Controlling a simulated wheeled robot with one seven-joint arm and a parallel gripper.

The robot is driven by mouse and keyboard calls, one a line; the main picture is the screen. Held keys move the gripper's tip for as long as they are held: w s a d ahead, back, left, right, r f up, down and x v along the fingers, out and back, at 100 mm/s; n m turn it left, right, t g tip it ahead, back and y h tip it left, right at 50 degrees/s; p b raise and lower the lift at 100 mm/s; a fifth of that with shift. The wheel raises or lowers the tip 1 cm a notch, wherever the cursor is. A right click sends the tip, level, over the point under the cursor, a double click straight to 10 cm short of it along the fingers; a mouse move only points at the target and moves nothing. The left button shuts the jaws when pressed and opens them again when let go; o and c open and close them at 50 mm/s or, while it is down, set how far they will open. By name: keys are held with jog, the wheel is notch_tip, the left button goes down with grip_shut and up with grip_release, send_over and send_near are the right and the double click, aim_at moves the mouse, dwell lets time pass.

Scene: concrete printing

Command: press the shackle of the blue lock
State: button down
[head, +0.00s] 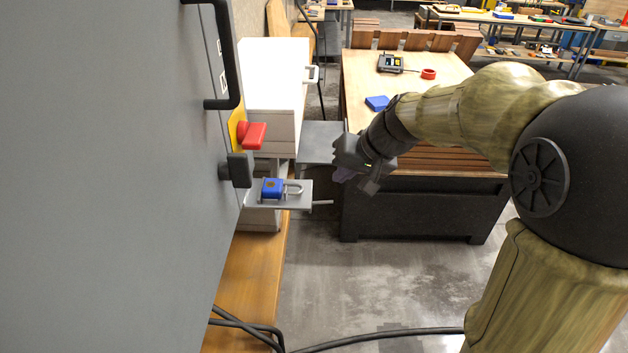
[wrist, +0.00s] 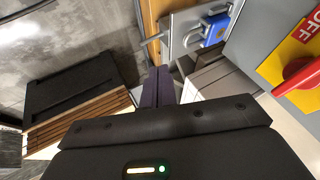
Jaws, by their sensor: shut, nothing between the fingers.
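The blue lock (head: 272,188) lies on a small grey shelf (head: 300,203) that juts out from the side of a grey cabinet. Its metal shackle (head: 294,188) points to the right, away from the cabinet. In the wrist view the blue lock (wrist: 216,28) and its shackle (wrist: 193,37) show at the top right, on the shelf. My gripper (head: 342,175) is to the right of the shelf in the head view, apart from the lock, with free air between. Its dark purple fingers (wrist: 158,84) are together and hold nothing.
The grey cabinet (head: 110,180) fills the left side, with a red switch (head: 252,134) on a yellow plate and black handles. A white cabinet (head: 272,95) stands behind the shelf. A wooden-topped table (head: 360,75) stands behind my gripper. Cables (head: 380,335) lie on the floor.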

jog(key=a+f+p, duration=0.1)
jog(key=w+a+f+p, duration=0.1)
jog(key=a+f, duration=0.1)
jog(key=w+a+f+p, duration=0.1)
jog(key=a, duration=0.1)
jog(key=shift+a+f, duration=0.15)
jog(key=shift+f, duration=0.05)
jog(key=shift+a+f, duration=0.2)
jog(key=shift+a, duration=0.1)
